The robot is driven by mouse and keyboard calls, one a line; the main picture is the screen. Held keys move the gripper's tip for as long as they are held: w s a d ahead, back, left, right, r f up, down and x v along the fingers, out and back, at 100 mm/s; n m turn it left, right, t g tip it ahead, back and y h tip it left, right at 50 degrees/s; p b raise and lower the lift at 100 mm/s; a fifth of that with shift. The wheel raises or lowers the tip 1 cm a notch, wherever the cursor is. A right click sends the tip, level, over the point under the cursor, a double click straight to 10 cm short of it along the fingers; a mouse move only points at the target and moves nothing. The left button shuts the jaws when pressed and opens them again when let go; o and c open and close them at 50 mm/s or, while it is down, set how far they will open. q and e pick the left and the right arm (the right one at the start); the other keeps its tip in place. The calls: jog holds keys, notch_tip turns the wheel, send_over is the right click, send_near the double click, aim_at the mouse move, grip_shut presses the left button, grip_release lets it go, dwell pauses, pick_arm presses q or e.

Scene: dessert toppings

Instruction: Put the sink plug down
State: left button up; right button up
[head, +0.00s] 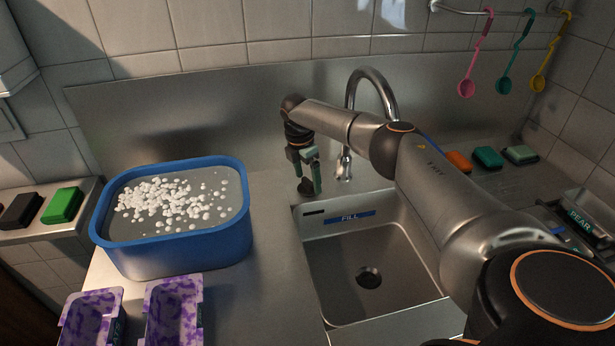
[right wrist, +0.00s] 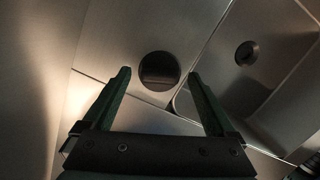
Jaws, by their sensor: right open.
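The sink plug (right wrist: 159,70) is a dark round disc. In the right wrist view it lies on the steel counter beside the sink's edge, just beyond and between my fingertips. In the head view the dark plug (head: 305,187) shows at the sink's back left corner, partly hidden by my fingers. My right gripper (head: 309,176) points down over it with green fingers spread. In the right wrist view the gripper (right wrist: 160,82) is open, with nothing between its fingers. The drain (head: 369,277) is a dark round hole in the sink floor; it also shows in the right wrist view (right wrist: 247,53). My left gripper is out of view.
The sink (head: 345,300) is empty, with a blue FILL label (head: 349,217). The faucet (head: 374,77) curves behind my right arm. A blue tub (head: 180,255) of water with white pieces stands left of the sink. Purple molds (head: 174,310) are at the front left.

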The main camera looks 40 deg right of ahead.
aim_at(302, 191)
notch_tip(302, 191, up, 12)
jog(key=a, duration=0.1)
jog(key=shift+a+r, duration=0.15)
jog(key=shift+a, duration=0.25)
jog(key=shift+w, duration=0.1)
dwell(0.5)
